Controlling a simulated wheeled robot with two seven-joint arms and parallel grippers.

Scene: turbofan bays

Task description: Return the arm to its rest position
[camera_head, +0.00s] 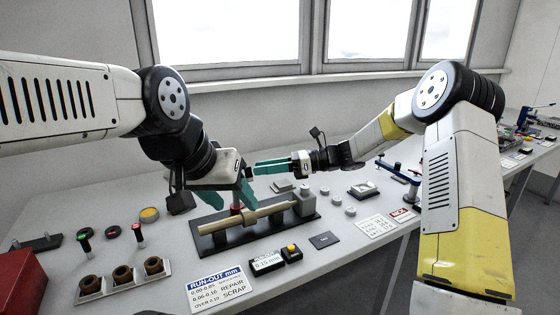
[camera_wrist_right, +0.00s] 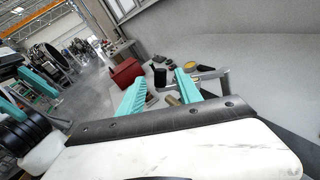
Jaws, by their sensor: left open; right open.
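My left arm comes in from the left in the head view, bent downward. Its gripper (camera_head: 229,198) points down with teal fingers apart, over the back left part of the run-out fixture (camera_head: 228,238). A tan shaft (camera_head: 262,215) lies along that fixture, and the left fingers partly hide the area behind it. My right arm reaches in from the right, and its gripper (camera_head: 257,166) points left, just above and behind the left one. Its teal fingers are apart, and the right wrist view shows an empty gap between them (camera_wrist_right: 158,88).
A rack with several brown rings (camera_head: 122,275) and a red box (camera_head: 20,282) are at front left. A run-out sign (camera_head: 217,287), a gauge display (camera_head: 267,262) and a yellow button (camera_head: 292,249) lie in front. A blue-handled stand (camera_head: 398,172) is at right. Windows line the back wall.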

